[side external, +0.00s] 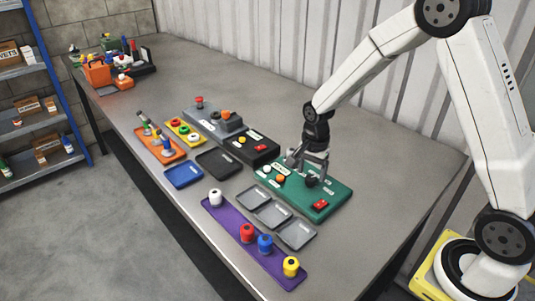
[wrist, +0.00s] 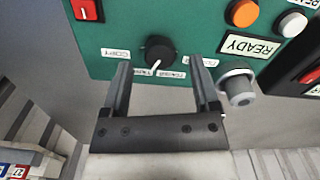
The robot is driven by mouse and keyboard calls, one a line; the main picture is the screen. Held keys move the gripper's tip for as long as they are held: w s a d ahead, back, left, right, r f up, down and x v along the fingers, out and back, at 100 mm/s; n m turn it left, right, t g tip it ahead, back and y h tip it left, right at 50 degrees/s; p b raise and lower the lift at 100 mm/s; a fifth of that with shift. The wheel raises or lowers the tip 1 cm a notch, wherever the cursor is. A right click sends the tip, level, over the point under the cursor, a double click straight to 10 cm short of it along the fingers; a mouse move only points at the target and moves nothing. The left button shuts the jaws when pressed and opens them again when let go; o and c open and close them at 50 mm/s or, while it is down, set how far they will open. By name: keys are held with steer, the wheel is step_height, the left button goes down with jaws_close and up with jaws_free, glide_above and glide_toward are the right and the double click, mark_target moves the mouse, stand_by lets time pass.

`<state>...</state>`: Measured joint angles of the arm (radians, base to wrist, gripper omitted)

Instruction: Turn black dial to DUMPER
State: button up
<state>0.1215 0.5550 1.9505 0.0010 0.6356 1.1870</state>
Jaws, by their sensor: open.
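The green panel (side external: 328,204) lies on the bench and also fills the top of the wrist view (wrist: 205,22). The round black dial (wrist: 156,51) is on it, with a white pointer line aimed at the picture's bottom edge. Small white labels, upside down and partly cut off, surround the dial. In the side view the dial (side external: 311,181) shows below my fingers. My gripper (side external: 308,166) is open above the panel. In the wrist view its two fingers (wrist: 160,64) stand left and right of the dial, apart from it. Contact is not visible.
A grey knob (wrist: 238,88) sits just right of my right finger. The panel also has an orange button (wrist: 243,13), a white button (wrist: 292,23) and a red switch (side external: 320,204). Grey trays (side external: 274,215) and a purple rack (side external: 225,217) lie in front.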

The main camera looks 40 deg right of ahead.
steer(key=shift+f, duration=0.85)
jaws_close()
